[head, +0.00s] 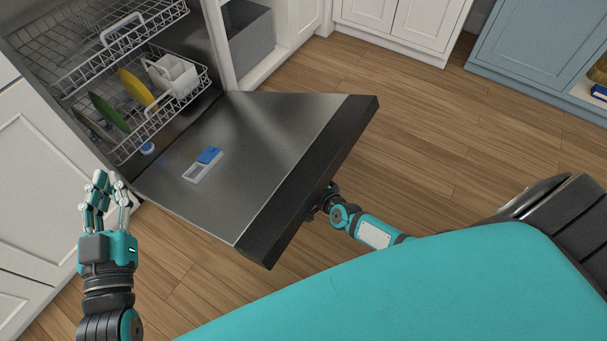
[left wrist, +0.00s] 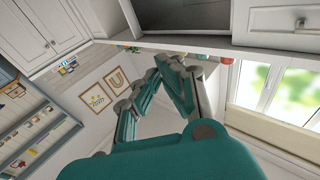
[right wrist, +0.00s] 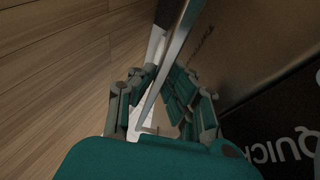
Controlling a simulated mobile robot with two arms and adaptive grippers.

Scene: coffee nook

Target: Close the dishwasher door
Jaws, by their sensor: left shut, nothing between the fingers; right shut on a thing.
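The dishwasher door (head: 245,140) hangs open, tilted down from the dishwasher, with its steel inner face up and a dark control edge at its free end. My right gripper (right wrist: 165,88) is shut on the door handle (right wrist: 172,62), a silvery bar between its fingers in the right wrist view. In the head view the door's edge hides most of that gripper. My left gripper (head: 106,188) is shut and empty, fingers up, left of the door and apart from it. It also shows in the left wrist view (left wrist: 172,75).
Inside the dishwasher, the lower rack (head: 120,153) holds a green plate (head: 108,113), a yellow plate (head: 136,87) and white ware (head: 173,74). White cabinets (head: 30,180) stand at the left. Wooden floor (head: 440,130) is clear to the right of the door.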

